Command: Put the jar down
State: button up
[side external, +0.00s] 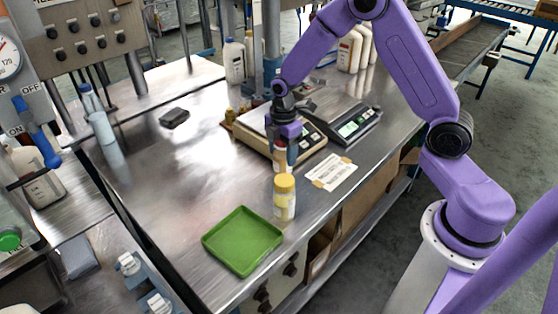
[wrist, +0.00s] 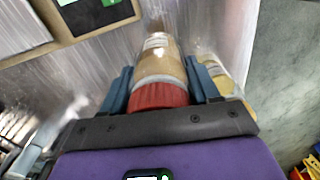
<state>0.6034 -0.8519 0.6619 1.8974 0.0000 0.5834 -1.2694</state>
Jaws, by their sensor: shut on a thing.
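My gripper (side external: 284,139) is shut on a jar with a red lid and pale yellowish contents, which shows clearly in the wrist view (wrist: 158,62). The fingers (wrist: 159,90) grip it at either side near the red lid.
A green tray (side external: 242,240) lies at the table's front. A beige scale (side external: 262,140) is behind my gripper, with a dark scale (side external: 350,124) to its right. A taped paper (side external: 332,172) lies right of the jars. The table's left middle is clear.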

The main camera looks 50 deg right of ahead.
aim_at(279, 161)
jog(key=shift+w+f, duration=0.3)
jog(key=shift+f, duration=0.05)
jog(key=shift+w+f, duration=0.2)
jog(key=shift+f, duration=0.7)
jog(key=shift+w+f, duration=0.2)
jog(key=shift+f, duration=0.65)
jog(key=shift+f, duration=0.15)
jog(key=o, duration=1.1)
jog(key=shift+f, duration=0.1)
jog(key=shift+o, duration=0.2)
